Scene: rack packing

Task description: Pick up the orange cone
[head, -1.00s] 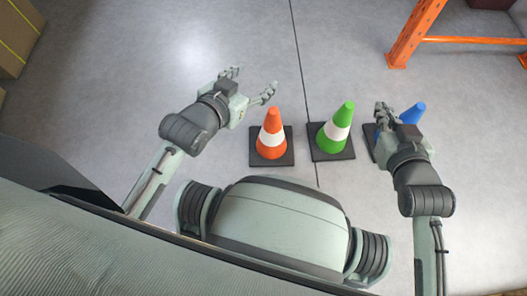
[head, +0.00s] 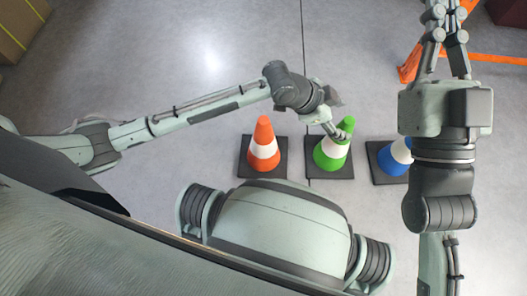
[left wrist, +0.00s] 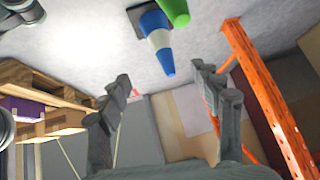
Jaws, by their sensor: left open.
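The orange cone (head: 263,148), with a white band and a dark square base, stands upright on the floor left of the green cone (head: 333,160). My left gripper (head: 339,132) is over the green cone, to the right of the orange one, and hides part of the green cone's top. In the left wrist view my left gripper's fingers (left wrist: 167,88) are spread with nothing between them. The orange cone does not show there. My right gripper (head: 446,12) is at the top right, far from the orange cone; its fingertips reach the picture's edge.
A blue cone (head: 394,158) stands to the right, partly hidden by my right arm; it also shows in the left wrist view (left wrist: 158,42). An orange rack frame (head: 410,66) stands at the upper right. Boxes (head: 22,25) stand at the upper left. Floor beyond the cones is clear.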

